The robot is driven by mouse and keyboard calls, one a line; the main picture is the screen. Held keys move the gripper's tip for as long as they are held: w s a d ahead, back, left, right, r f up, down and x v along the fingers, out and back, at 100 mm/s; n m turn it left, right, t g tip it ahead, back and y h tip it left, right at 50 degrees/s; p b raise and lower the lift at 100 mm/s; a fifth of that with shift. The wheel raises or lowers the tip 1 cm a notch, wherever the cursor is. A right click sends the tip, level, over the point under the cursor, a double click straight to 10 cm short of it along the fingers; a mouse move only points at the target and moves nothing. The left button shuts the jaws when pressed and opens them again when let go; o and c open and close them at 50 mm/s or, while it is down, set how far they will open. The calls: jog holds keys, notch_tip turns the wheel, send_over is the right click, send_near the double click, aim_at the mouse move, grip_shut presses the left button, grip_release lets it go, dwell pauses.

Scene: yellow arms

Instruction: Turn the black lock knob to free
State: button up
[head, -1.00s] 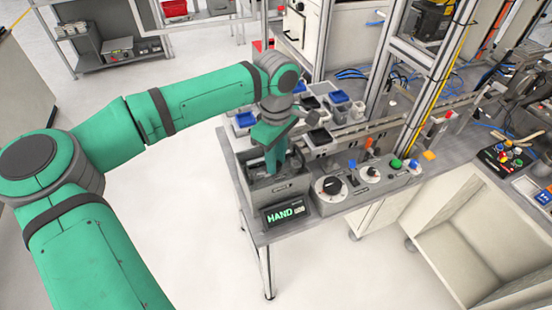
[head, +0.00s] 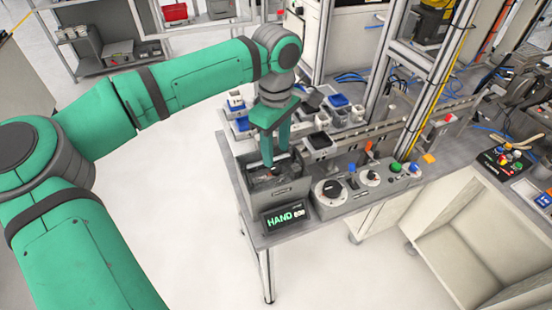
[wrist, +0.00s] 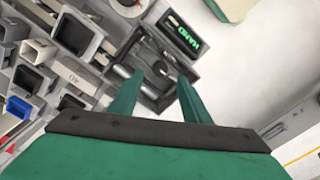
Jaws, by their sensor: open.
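A grey open-topped box (head: 284,196) stands on the near left corner of the bench. My gripper (head: 270,163) points down over it, its two green fingers apart and nothing seen between them. In the wrist view, my gripper (wrist: 160,77) has its fingertips over the same box (wrist: 152,92), with a small dark part (wrist: 161,67) inside, between the fingertips. I cannot tell whether that part is a knob. A black knob (head: 332,188) sits on a pale round dial to the right of the box, apart from my gripper. Its markings are too small to read.
A screen reading HAND (head: 286,217) is at the box's front. A second, smaller dial (head: 370,178) and green and blue buttons are to the right. Small bins (head: 345,113) stand behind, near metal posts. The floor at the front left is clear.

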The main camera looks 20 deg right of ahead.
aim_at(276, 168)
jog(key=shift+r, duration=2.55)
